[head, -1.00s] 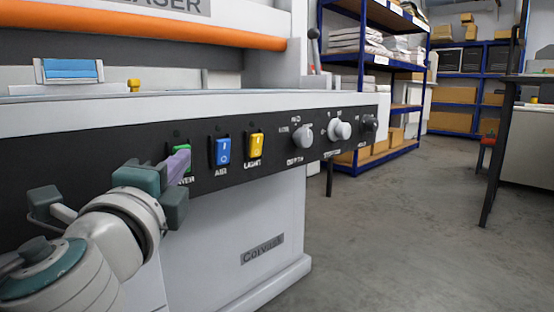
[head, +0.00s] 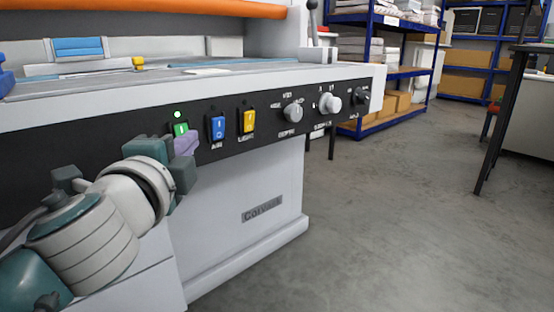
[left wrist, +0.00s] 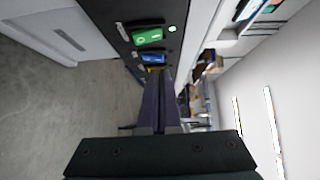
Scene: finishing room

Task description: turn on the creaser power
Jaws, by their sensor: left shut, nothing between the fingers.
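The creaser (head: 255,185) is a large white machine with a black control panel. Its green power switch (head: 181,130) is at the left of the panel, and the small lamp above it glows green. The switch and lit lamp also show in the left wrist view (left wrist: 148,37). My left gripper (head: 186,145) is shut and empty, its purple fingertips just below and right of the green switch, partly covering its label. I cannot tell whether they touch the panel. My right gripper is not in view.
A blue AIR switch (head: 217,127) and a yellow LIGHT switch (head: 248,121) sit to the right of the green one. Several knobs (head: 293,112) follow further right. Blue shelving (head: 385,75) stands behind.

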